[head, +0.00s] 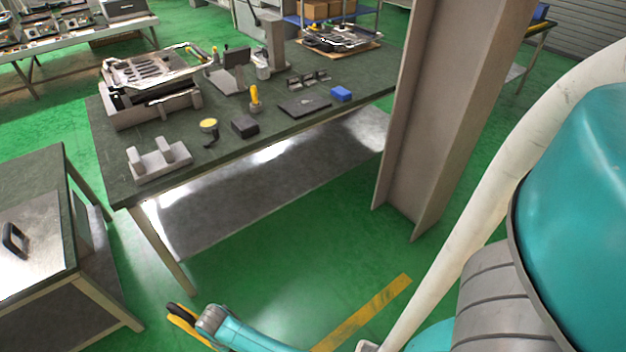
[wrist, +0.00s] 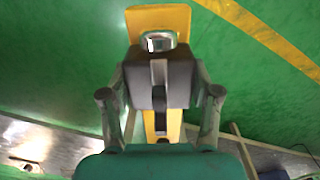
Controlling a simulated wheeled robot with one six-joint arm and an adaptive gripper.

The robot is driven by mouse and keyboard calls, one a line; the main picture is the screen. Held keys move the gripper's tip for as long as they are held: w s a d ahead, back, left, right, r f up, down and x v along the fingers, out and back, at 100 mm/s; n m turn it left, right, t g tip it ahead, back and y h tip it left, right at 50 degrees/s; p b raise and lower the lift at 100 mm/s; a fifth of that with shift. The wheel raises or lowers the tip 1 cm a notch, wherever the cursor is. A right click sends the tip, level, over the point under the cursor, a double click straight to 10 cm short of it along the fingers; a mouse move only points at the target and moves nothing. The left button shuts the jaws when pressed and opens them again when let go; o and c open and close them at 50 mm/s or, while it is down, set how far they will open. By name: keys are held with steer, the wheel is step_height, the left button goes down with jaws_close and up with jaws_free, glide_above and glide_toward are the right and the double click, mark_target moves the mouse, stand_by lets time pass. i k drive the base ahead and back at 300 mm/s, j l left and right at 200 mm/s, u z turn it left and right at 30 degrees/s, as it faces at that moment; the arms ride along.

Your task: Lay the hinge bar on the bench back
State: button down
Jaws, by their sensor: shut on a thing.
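My gripper (wrist: 160,85) is shut on a yellow bar, which looks like the hinge bar (wrist: 158,17). The bar's wide end sticks out past the jaws, with a shiny metal piece by the fingertips. More yellow shows behind the jaws; its middle is hidden. In the head view, the yellow bar (head: 182,322) is low at the bottom, over the green floor and in front of the bench. The dark-topped bench (head: 110,150) stands beyond it, apart from the gripper.
A second bench (head: 40,205) is at left. Green floor lies open in front.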

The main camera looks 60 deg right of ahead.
mark_target(398, 65)
steer(key=z, duration=2.85)
steer(key=i+l+z, duration=0.1)
steer(key=z, duration=0.25)
steer(key=i+z, duration=0.1)
steer(key=z, duration=0.3)
steer(key=i+z, duration=0.1)
steer(key=z, duration=0.25)
steer(key=i, duration=0.95)
steer(key=i+u, duration=0.1)
steer(key=i, duration=0.9)
steer(key=i+l, duration=0.1)
steer(key=i, duration=0.85)
steer(key=i+l+u, duration=0.1)
steer(key=i, duration=0.9)
steer(key=i+u, duration=0.25)
steer(key=i, duration=0.4)
steer(key=i+l+u, duration=0.1)
steer(key=i+u, duration=0.15)
steer(key=i, duration=0.4)
steer(key=i+u, duration=0.1)
steer(key=u, duration=0.75)
steer(key=i+l+u, duration=0.1)
steer(key=u, duration=0.3)
